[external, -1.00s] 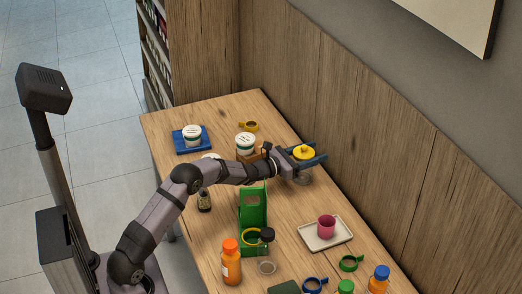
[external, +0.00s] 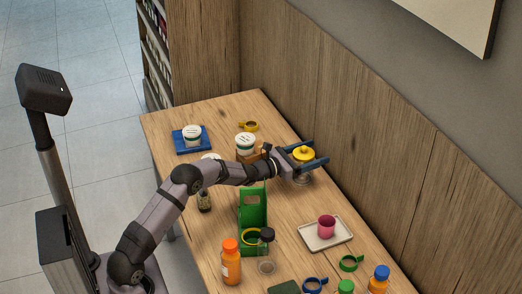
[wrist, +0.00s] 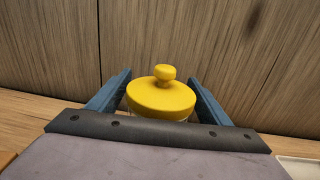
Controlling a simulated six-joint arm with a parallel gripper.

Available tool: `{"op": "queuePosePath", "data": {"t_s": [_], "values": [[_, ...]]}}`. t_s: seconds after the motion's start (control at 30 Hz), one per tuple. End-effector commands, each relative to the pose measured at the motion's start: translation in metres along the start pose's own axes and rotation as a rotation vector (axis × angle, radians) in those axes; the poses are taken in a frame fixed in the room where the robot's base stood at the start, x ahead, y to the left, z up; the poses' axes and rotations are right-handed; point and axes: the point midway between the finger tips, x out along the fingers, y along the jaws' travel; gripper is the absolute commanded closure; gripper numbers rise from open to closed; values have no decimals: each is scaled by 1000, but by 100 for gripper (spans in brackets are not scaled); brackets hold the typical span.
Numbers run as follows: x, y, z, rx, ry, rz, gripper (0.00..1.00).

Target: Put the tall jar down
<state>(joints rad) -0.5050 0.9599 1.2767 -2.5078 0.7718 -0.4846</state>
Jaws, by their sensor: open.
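The tall jar is a clear jar with a yellow knobbed lid (external: 303,154). It stands upright near the table's wall side, and its glass body (external: 303,177) shows below the lid. My gripper (external: 319,153) is open around the jar, with one blue finger on each side. In the wrist view, the yellow lid (wrist: 163,97) sits between the two fingers of my gripper (wrist: 160,92), with gaps visible on both sides. The lower part of the jar is hidden behind my gripper's body in that view.
A white-lidded tub stands on a blue tray (external: 178,148), and another tub (external: 245,143) stands on a wooden block. A green holder (external: 253,205), an orange bottle (external: 231,264) and a pink cup (external: 326,226) on a pale tray (external: 312,243) stand nearer. The wooden wall (external: 345,130) is close behind the jar.

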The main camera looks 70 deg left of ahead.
Motion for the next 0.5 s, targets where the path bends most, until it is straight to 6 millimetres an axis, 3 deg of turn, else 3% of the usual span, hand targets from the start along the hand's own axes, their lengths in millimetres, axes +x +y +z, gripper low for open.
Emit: {"op": "queuePosePath", "data": {"t_s": [0.5], "values": [[-48,1,1,0,0,2,28]]}}
